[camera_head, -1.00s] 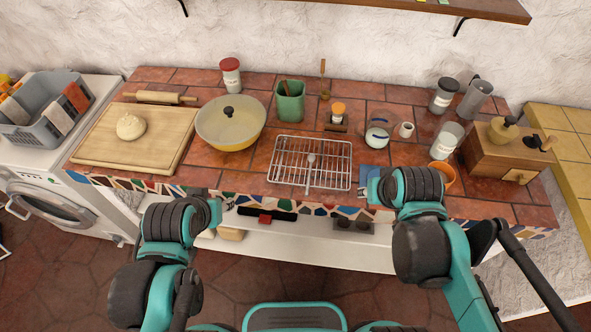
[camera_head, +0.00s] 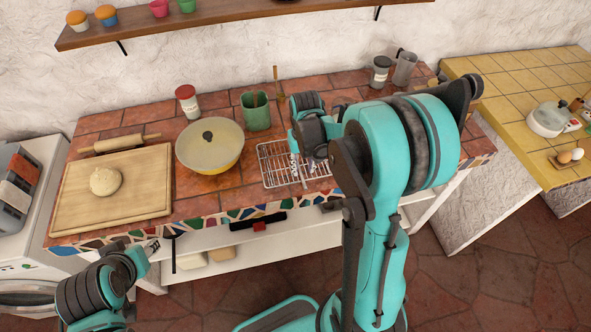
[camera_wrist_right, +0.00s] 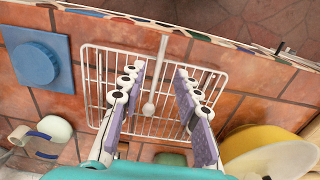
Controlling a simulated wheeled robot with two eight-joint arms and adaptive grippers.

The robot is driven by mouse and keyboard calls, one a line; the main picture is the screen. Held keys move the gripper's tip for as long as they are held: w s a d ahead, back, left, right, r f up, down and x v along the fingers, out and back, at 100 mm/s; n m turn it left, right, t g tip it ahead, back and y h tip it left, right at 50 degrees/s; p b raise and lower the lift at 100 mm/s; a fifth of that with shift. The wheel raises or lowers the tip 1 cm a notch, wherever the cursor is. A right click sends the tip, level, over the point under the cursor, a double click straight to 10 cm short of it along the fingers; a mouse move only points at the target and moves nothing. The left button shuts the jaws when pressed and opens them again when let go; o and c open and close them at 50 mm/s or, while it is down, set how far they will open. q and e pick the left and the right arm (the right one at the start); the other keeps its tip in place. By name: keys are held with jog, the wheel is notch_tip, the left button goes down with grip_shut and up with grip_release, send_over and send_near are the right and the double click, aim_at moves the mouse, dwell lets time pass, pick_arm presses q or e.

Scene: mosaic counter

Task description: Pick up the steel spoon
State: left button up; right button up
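The steel spoon (camera_wrist_right: 148,107) lies on the white wire rack (camera_wrist_right: 100,85) on the tiled counter, its round bowl and thin handle showing in the right wrist view. My right gripper (camera_wrist_right: 159,76) is open above the rack, one purple-padded finger on each side of the spoon. The fingers look apart from it. In the head view the right gripper (camera_head: 302,170) is over the rack (camera_head: 272,165), and the arm and fingers hide much of the spoon. My left gripper (camera_head: 153,247) is low at the left, in front of the counter's edge; its opening is too small to judge.
A yellow pan with a glass lid (camera_head: 210,147) stands left of the rack. A green cup (camera_head: 256,112) stands behind it. A blue mat (camera_wrist_right: 58,46) with a round blue thing lies beside the rack. A wooden board (camera_head: 140,195) with dough is at the left.

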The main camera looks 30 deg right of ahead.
aim_at(303, 180)
notch_tip(303, 180, down, 5)
jog(key=shift+s+f+b, duration=0.1)
jog(key=shift+s+b, duration=0.05)
jog(key=shift+b, duration=0.5)
grip_shut()
